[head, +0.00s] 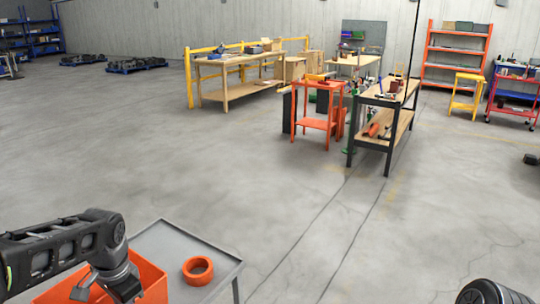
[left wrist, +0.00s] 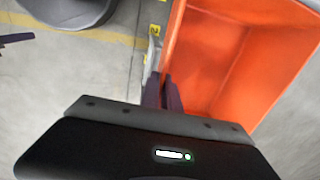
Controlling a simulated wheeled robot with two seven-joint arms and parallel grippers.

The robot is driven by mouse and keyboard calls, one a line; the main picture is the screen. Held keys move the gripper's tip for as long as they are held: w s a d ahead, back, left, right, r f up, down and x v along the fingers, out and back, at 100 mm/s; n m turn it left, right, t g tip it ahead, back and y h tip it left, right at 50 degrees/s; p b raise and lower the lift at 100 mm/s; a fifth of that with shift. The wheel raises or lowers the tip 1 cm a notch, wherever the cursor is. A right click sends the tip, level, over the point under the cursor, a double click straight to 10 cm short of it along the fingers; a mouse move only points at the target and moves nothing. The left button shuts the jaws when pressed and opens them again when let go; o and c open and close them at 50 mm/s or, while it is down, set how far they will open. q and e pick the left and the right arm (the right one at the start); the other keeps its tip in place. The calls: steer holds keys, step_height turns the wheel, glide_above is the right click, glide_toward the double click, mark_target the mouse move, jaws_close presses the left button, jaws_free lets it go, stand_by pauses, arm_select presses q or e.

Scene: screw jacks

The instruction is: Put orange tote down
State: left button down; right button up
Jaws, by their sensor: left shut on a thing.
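The orange tote (head: 150,279) is at the lower left of the head view, partly hidden by my left arm and cut off by the bottom edge. In the left wrist view the open, empty-looking inside of the tote (left wrist: 205,55) fills the upper right. My left gripper (head: 112,289) is shut on a wall of the tote; its dark fingers (left wrist: 163,90) meet the near left rim in the left wrist view. The tote overlaps a grey table in the head view; I cannot tell whether it touches it. My right gripper is out of view.
The grey table (head: 222,258) holds an orange ring (head: 198,270) right of the tote. Open concrete floor lies beyond. Farther off stand an orange stand (head: 317,124), a black-framed shelf table (head: 395,101) and a wooden workbench (head: 237,60).

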arm_select(q)
steer(key=w+d+f+n, duration=0.2)
steer(key=w+d, duration=0.2)
steer(key=d, duration=0.4)
steer(key=w+d+f+n, duration=0.2)
steer(key=w+d, duration=0.3)
steer(key=d, duration=0.3)
steer(key=shift+d+f+n+g, duration=0.2)
steer(key=shift+n+g, duration=0.1)
steer(key=shift+n, duration=0.4)
steer(key=shift+r, duration=0.1)
